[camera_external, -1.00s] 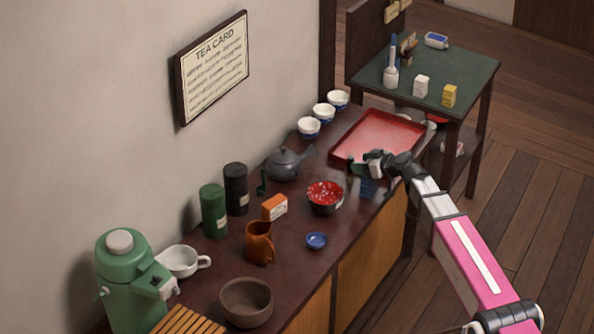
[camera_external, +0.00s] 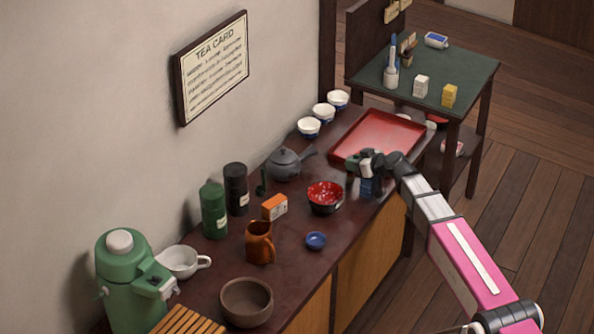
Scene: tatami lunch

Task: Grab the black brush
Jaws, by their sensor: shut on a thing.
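My gripper (camera_external: 361,164) is low over the dark counter (camera_external: 289,235), at the near corner of the red tray. It is shut on a small dark thing (camera_external: 350,184) that shows just below its fingers. The thing is mostly hidden by the gripper and too small to make out, so I cannot tell for sure that it is the black brush. A small blue item (camera_external: 370,187) shows right under the gripper, partly covered.
The red tray (camera_external: 352,151) lies behind my gripper. A red-and-black bowl (camera_external: 325,198) stands to the left, with a grey teapot (camera_external: 285,164) beyond. A green table (camera_external: 475,74) with a white bottle (camera_external: 391,77) and small boxes stands behind.

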